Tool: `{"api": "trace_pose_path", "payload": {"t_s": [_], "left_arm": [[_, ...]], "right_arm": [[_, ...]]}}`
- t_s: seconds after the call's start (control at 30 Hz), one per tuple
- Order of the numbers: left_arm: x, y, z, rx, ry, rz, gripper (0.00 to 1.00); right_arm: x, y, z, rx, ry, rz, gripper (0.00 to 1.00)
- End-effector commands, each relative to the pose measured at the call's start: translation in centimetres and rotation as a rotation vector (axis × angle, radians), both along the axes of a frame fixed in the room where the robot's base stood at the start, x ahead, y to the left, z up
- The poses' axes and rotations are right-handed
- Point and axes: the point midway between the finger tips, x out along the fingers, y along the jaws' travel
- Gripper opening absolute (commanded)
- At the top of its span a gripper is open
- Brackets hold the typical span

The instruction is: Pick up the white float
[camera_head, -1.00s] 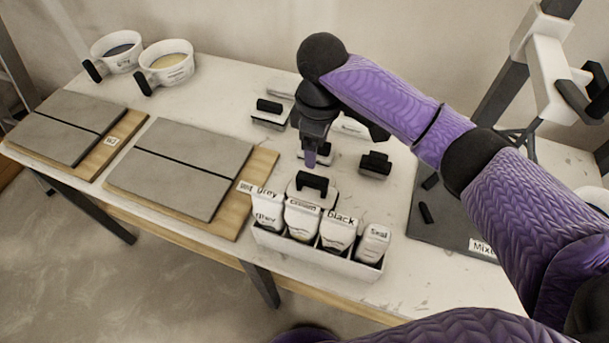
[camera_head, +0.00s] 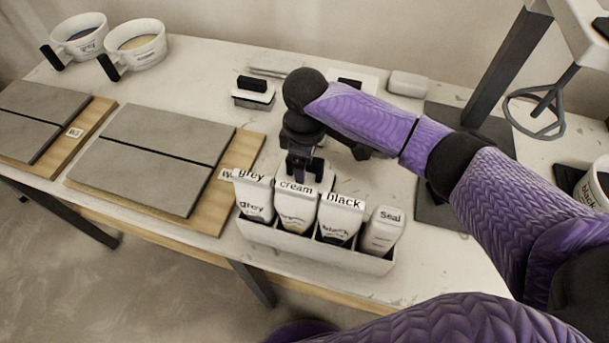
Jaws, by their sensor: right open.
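Several hand floats with black handles are on the white table, and I cannot tell surely which one the task calls the white float. One with a pale base and black handle (camera_head: 253,93) stands clear behind and left of my right gripper. My right gripper (camera_head: 304,172) points down, open, just behind the bag box, at the place of another black-handled, pale-based float. That float is mostly hidden by the gripper and the bags, and I cannot tell whether they touch. My left gripper is out of view.
A white box (camera_head: 315,249) of labelled bags stands in front of my right gripper. Grey tiles (camera_head: 150,160) on boards lie to the left. Two white buckets (camera_head: 135,48) stand at the back left. A pale block (camera_head: 408,84) lies behind my arm, and a mixer stand (camera_head: 510,65) rises at right.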

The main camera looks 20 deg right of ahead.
Motion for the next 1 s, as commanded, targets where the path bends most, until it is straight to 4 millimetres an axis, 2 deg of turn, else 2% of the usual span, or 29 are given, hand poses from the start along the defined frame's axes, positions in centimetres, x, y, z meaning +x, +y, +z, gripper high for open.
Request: {"api": "trace_pose_path", "payload": {"t_s": [0.03,0.07,0.4,0.8,0.87,1.0], "left_arm": [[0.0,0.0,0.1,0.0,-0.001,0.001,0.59],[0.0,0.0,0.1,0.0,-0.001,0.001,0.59],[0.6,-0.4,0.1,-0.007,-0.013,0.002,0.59],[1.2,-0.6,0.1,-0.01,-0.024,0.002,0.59],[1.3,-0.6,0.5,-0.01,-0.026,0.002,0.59],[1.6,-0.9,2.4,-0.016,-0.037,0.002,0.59]], "right_arm": [[0.0,0.0,0.1,0.0,0.0,0.0,0.76],[0.0,0.0,0.1,0.001,-0.001,0.0,0.72],[0.0,0.0,0.2,0.0,0.0,0.0,0.0],[0.0,0.0,0.3,0.0,-0.001,0.0,0.0],[0.0,0.0,1.1,0.001,-0.003,0.001,0.0],[0.1,0.0,5.1,0.002,-0.006,0.001,0.0]]}}
